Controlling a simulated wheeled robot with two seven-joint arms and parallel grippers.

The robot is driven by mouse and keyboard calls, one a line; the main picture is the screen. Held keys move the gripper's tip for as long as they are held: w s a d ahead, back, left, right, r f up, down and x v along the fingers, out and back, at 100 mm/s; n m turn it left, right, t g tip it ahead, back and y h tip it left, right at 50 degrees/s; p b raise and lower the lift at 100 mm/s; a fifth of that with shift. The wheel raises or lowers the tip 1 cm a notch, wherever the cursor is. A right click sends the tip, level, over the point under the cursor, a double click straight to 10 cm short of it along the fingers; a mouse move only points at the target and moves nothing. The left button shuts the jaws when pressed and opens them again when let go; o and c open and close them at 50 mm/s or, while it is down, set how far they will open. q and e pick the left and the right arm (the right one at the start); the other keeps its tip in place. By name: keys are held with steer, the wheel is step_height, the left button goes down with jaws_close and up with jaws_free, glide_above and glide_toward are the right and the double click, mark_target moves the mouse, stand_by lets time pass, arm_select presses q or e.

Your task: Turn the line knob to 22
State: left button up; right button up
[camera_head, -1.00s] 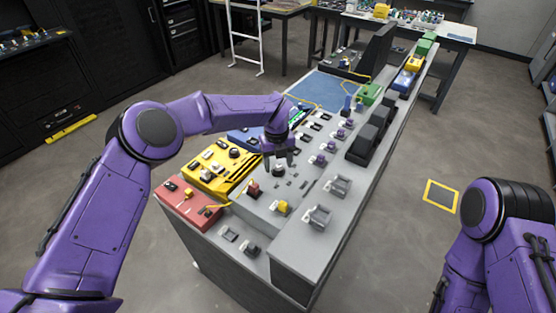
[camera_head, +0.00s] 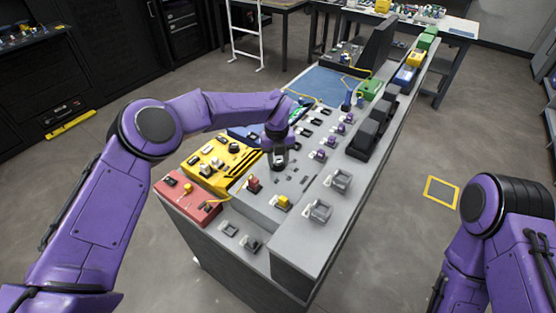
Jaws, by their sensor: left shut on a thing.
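My left gripper (camera_head: 279,161) points down onto the grey panel of the long bench. It is shut on a small knob there, which its fingers mostly hide. I take it for the line knob, but no marking or number can be read at this size. My right arm (camera_head: 490,240) shows at the right edge, and its gripper is out of view.
A yellow panel (camera_head: 203,177) and a red panel (camera_head: 177,203) lie left of the gripper. A red switch (camera_head: 254,184), a yellow switch (camera_head: 283,202) and grey clips (camera_head: 320,212) stand nearby. Dark blocks (camera_head: 362,141) stand along the right edge.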

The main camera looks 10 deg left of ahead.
mark_target(277, 161)
arm_select(q)
steer(key=m+b, duration=0.1)
steer(key=m, duration=0.2)
steer(key=shift+w+r+m+b, duration=0.1)
steer(key=shift+m+b, duration=0.35)
steer(key=shift+m, duration=1.35)
steer(key=o, duration=1)
steer(key=shift+o, duration=0.2)
steer(key=shift+r, duration=0.4)
step_height(277, 161, up, 10)
steer(key=b, duration=0.2)
steer(key=shift+a+b, duration=0.2)
steer(key=shift+b, duration=0.1)
